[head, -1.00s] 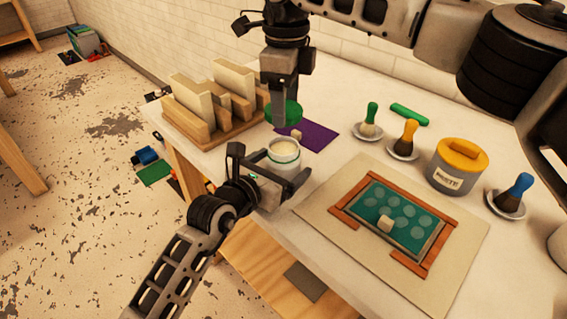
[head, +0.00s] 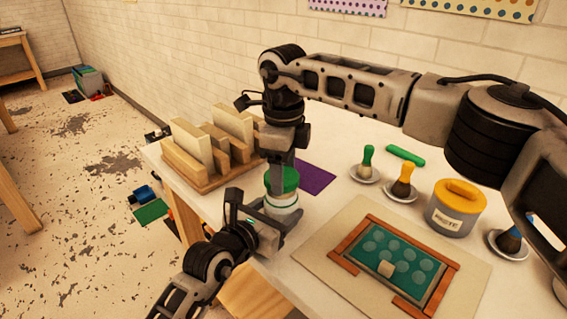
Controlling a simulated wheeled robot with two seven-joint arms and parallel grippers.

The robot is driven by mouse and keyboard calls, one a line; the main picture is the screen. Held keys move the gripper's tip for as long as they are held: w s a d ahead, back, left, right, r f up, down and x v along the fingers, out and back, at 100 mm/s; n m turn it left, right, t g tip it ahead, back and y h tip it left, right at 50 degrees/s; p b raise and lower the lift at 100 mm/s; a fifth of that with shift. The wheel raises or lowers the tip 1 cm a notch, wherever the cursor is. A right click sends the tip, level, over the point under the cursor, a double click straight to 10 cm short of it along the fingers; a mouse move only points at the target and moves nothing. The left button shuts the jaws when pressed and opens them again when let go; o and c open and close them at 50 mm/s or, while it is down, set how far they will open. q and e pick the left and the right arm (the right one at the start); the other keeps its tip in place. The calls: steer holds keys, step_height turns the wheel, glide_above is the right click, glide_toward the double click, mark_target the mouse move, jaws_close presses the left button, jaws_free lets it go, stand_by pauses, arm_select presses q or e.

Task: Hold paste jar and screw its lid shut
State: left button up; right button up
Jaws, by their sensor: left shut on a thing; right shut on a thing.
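A white jar with a green band (head: 282,204) stands at the near left edge of the table. My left gripper (head: 279,222) is shut around the jar's lower body. A green round lid (head: 288,181) sits at the jar's mouth, and my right gripper (head: 283,168) is shut on it from above. The lid looks about level and in line with the jar. I cannot tell whether its thread is engaged. The jar's opening is hidden beneath the lid.
A wooden rack with blocks (head: 183,184) stands just left of the grippers. A purple sheet (head: 317,178) lies behind. A board with a green panel (head: 340,262) lies to the right. A yellow-lidded paste tub (head: 452,220) and brushes on saucers (head: 401,191) stand further right.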

stand_by(0.3)
steer(key=shift+f, duration=0.85)
steer(key=shift+f, duration=0.55)
